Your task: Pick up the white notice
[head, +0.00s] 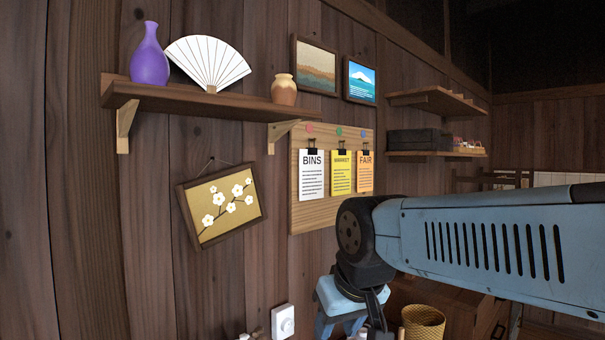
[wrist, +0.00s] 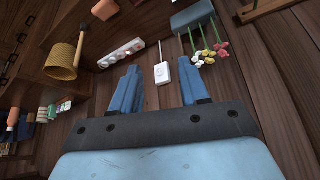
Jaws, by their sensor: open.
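The white notice (head: 312,174), headed BINS, hangs from a black clip at the left of a wooden board (head: 300,220) on the wall. Beside it hang a yellow notice (head: 341,174) headed MARKET and an orange notice (head: 364,174) headed FAIR, each on its own clip. My gripper (wrist: 161,76) is open in the wrist view, with nothing held between its two blue fingers. In the head view it is below the board and partly hidden by my arm. The white notice is not in the wrist view.
A shelf (head: 190,97) with a purple vase (head: 150,58), white fan (head: 208,62) and small pot (head: 284,91) juts out at upper left of the board. A tilted blossom picture (head: 222,206) hangs below it. A wicker basket (head: 423,322) stands below my arm.

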